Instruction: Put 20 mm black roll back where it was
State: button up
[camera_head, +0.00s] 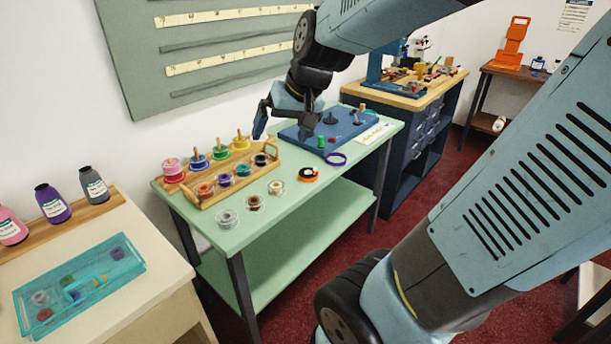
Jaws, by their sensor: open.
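My gripper (283,129) is open and empty, pointing down above the back of the green table, near the left end of the blue board. The blue board (353,133) carries a dark knobbed piece (330,119), a green piece (321,142) and other small parts. No width marking is readable.
A wooden tray (213,202) with coloured spools and small cups stands left on the green table (305,204). A white card (372,133) lies at the right. The table's front right is clear.

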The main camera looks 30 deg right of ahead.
jog(key=w+d+f+m+h, duration=0.1)
jog(key=w+d+f+m, duration=0.15)
jog(key=w+f, duration=0.3)
jog(key=w+d+f+m, duration=0.1)
jog(key=w+d+f, duration=0.3)
jog(key=w+f, duration=0.15)
jog(key=m+h, duration=0.2)
jog(key=h, duration=0.3)
send_near(308, 172)
jog(key=shift+w+d+f+g, duration=0.3)
jog(key=shift+w+d+f, duration=0.4)
jog(key=shift+d+f, duration=0.25)
jog(key=shift+w+f, duration=0.15)
jog(key=shift+f, duration=0.15)
jog(key=shift+f, duration=0.1)
jog(key=shift+w+d+f, duration=0.1)
jog(key=shift+w+f, duration=0.15)
jog(key=shift+f, duration=0.4)
jog(key=shift+w+f, duration=0.25)
jog(key=shift+f, duration=0.4)
jog(key=shift+x, duration=1.15)
jog(key=shift+c, duration=0.5)
